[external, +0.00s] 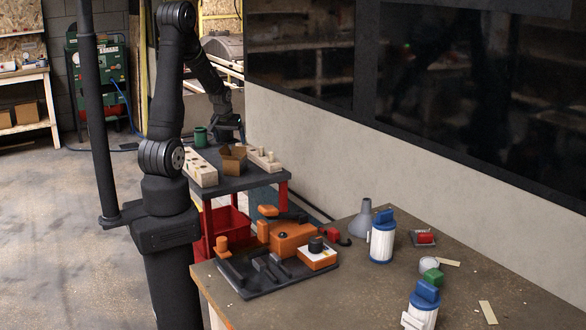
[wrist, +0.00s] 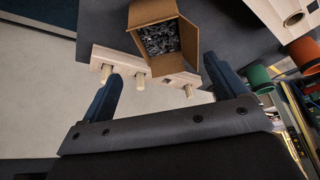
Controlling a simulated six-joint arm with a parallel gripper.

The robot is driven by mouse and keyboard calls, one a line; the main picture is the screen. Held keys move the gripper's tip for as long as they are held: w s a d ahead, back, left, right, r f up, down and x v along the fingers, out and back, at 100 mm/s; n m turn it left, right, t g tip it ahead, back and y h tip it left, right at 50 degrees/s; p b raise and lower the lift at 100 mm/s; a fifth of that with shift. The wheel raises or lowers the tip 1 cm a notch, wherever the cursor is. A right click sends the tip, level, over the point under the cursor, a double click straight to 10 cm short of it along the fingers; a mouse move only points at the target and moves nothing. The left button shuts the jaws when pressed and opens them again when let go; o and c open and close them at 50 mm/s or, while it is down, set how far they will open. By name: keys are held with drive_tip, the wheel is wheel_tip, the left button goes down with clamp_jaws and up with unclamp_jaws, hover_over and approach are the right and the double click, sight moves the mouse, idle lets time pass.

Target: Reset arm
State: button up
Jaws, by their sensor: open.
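My gripper (external: 229,127) hangs over the far small dark table (external: 240,181). In the wrist view its two blue fingers stand wide apart with nothing between them (wrist: 163,88). An open cardboard box (external: 233,162) stands on that table below the gripper. In the wrist view the box (wrist: 186,54) holds many small dark pieces. A pale wooden block with pegs (external: 263,158) lies to the right of the box; it also shows in the wrist view (wrist: 148,68). A pale block with holes (external: 199,169) lies to the left of the box.
A green cup (external: 200,137) stands at the table's back left. The near workbench (external: 390,296) bears an orange device (external: 292,239) on a black plate, two blue-topped white canisters (external: 382,240) and a grey funnel (external: 366,217). A wall with dark windows (external: 460,90) runs along the right.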

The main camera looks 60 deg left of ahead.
sight(234, 156)
drive_tip(key=x, duration=1.2)
drive_tip(key=shift+f, duration=0.1)
drive_tip(key=v, duration=1.3)
drive_tip(key=x, duration=1.3)
drive_tip(key=shift+f, duration=0.1)
wheel_tip(234, 156, up, 4)
drive_tip(key=shift+r, duration=0.25)
drive_tip(key=w+d+r, duration=0.2)
drive_tip(key=d+r, duration=0.5)
drive_tip(key=d, duration=0.4)
wheel_tip(234, 156, up, 11)
drive_tip(key=w+d+m, duration=0.1)
drive_tip(key=w+d, duration=0.2)
drive_tip(key=d, duration=0.2)
drive_tip(key=shift+m+h, duration=0.3)
